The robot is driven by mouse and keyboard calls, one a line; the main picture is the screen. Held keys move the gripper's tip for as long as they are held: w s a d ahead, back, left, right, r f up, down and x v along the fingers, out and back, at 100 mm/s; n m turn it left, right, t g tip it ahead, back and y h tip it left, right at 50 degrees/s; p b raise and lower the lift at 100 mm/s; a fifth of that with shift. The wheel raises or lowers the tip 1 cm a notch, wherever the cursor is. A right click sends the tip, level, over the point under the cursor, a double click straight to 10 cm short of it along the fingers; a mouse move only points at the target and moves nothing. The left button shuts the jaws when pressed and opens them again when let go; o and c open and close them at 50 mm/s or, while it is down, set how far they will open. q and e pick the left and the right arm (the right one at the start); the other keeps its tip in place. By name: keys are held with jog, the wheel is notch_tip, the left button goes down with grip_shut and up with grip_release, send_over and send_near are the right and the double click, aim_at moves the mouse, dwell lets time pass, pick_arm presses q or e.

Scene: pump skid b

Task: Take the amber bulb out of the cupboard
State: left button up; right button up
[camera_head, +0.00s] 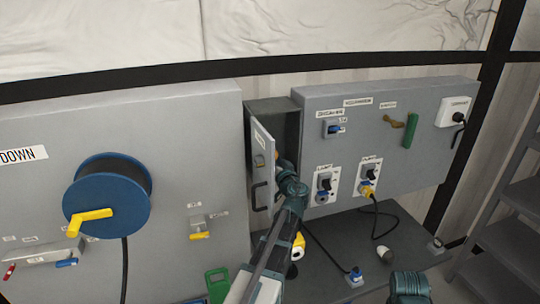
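A narrow grey cupboard (272,106) stands between the two large panels. Its door (262,170) is swung open toward me, with a dark handle on its face. My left arm reaches up from the bottom middle, and its gripper (284,165) is at the cupboard opening, beside the door's free edge. A small amber patch shows at the gripper's tip; I cannot tell if it is the bulb or whether the fingers hold it. The door and my wrist hide most of the inside. Of my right arm only a teal link shows at the bottom right; its gripper is out of view.
A blue cable reel (107,196) with a yellow crank juts from the left panel. The right panel (420,160) carries switches and plugs. A pale rounded object (386,255), cables and a blue plug (355,275) lie on the ledge below. Steps (508,235) stand far right.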

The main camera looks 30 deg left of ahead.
pick_arm(q)
jog(key=shift+v, duration=0.8)
dwell(0.6)
jog(key=shift+v, duration=2.45)
